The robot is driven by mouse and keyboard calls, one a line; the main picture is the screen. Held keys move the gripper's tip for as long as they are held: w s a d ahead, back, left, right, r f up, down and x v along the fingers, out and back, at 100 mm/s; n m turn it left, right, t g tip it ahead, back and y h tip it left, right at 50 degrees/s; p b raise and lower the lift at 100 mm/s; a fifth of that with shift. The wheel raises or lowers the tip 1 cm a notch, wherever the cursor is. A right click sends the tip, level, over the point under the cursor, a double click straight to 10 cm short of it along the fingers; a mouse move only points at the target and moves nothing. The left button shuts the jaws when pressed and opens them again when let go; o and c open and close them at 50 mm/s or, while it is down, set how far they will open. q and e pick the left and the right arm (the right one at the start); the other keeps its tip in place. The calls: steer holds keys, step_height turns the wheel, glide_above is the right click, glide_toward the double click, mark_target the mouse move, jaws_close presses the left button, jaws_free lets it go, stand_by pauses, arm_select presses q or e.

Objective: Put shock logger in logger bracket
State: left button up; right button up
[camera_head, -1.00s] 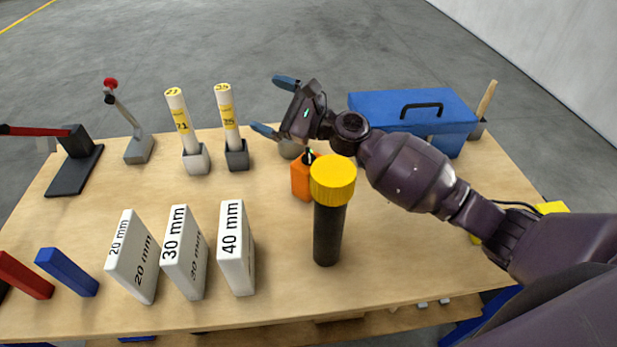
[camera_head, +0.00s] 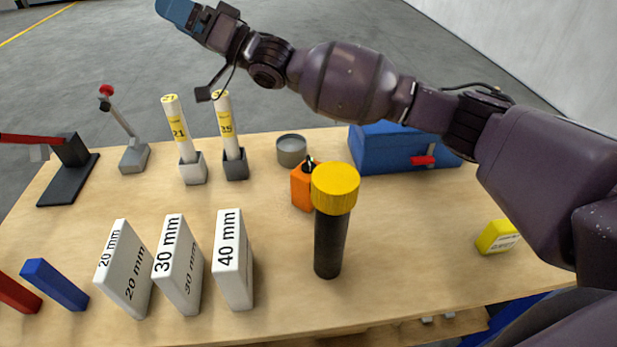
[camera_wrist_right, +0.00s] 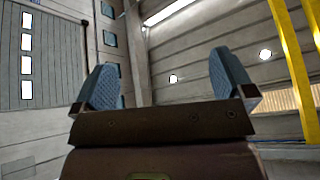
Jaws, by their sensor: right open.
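A small yellow box with a white label (camera_head: 497,237), which looks like the shock logger, lies on the right side of the table under my right forearm. Its label is too small to read fully. I cannot make out a logger bracket in these views. My right gripper (camera_head: 175,12) is raised far above the table at the top of the head view, well away from the yellow box. In the right wrist view its two blue fingers (camera_wrist_right: 164,80) are spread apart with nothing between them, pointing at the walls and ceiling. My left gripper is not in view.
A black tube with a yellow cap (camera_head: 335,190) stands upright mid-table beside an orange object (camera_head: 302,187). A blue toolbox (camera_head: 390,160) is at the back right. White gauge blocks (camera_head: 232,260), tubes in holders (camera_head: 231,130) and a grey tin (camera_head: 291,150) stand leftward. The front right is clear.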

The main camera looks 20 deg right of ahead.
steer(key=s+a+r+n+g+y, duration=0.1)
steer(key=s+a+n+g, duration=0.2)
steer(key=n+g, duration=0.65)
steer(key=n+g+h+b, duration=0.1)
steer(key=n+g+h, duration=0.3)
steer(key=n+h, duration=2.15)
glide_toward(306, 164)
steer(key=s+f, duration=0.1)
steer(key=shift+n, duration=0.4)
steer(key=x, duration=0.4)
steer(key=shift+s+d+f, duration=0.2)
steer(key=shift+d, duration=0.05)
steer(key=shift+w+x, duration=0.1)
steer(key=shift+x, duration=1.4)
steer(key=shift+w+x, duration=0.15)
steer(key=shift+x, duration=1.3)
steer(key=shift+a, duration=0.1)
steer(key=c, duration=1.1)
